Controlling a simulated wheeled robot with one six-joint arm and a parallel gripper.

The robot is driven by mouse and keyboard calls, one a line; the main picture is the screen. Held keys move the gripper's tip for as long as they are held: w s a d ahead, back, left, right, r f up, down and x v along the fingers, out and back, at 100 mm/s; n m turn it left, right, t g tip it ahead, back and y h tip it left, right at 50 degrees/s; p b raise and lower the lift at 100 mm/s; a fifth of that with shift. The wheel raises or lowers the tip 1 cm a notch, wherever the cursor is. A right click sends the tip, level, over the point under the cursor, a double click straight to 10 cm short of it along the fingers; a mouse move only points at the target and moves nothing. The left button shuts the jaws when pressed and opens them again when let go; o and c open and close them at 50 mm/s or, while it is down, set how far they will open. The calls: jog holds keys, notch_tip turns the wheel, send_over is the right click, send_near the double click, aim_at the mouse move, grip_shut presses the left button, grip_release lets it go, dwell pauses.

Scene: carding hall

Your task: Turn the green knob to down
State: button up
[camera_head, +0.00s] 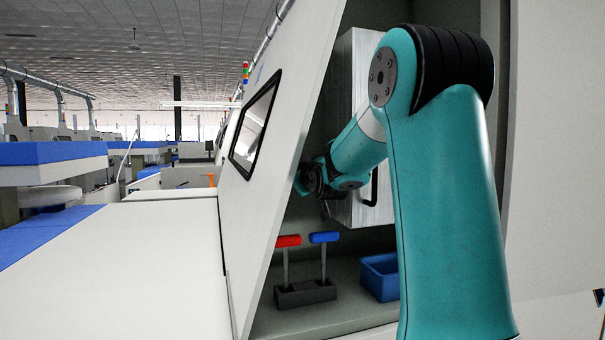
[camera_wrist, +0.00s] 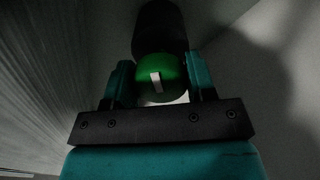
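The green knob (camera_wrist: 160,78) shows in the wrist view as a round green face with a short white mark, nearly upright in the picture and slightly tilted. A dark cylinder shows behind it. My gripper (camera_wrist: 160,82) has one teal finger on each side of the knob, and both fingers appear to touch its sides, so it looks shut on the knob. In the head view my gripper (camera_head: 309,179) is a dark shape at the cabinet's left inner side, partly hidden by the slanted panel. The knob cannot be seen there.
A slanted white panel (camera_head: 262,190) with a dark window borders the opening on the left. Below my arm stand a red-handled lever (camera_head: 287,241), a blue-handled lever (camera_head: 324,238) and a blue bin (camera_head: 379,273). A grey box (camera_head: 343,75) with a dark handle hangs behind my arm.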

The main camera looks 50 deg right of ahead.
jog(key=shift+d, duration=0.15)
jog(key=shift+c, duration=0.2)
jog(key=m+b, duration=0.2)
jog(key=b, duration=0.1)
jog(key=shift+f+m, duration=0.2)
jog(key=shift+m, duration=0.1)
jog(key=shift+r+m+b, duration=0.1)
jog(key=shift+m+b, duration=1.25)
jog(key=shift+m, duration=0.25)
jog(key=shift+r+m, duration=0.1)
jog(key=shift+m, duration=0.2)
jog(key=o, duration=0.9)
jog(key=shift+s+a, duration=0.1)
jog(key=shift+a, duration=0.1)
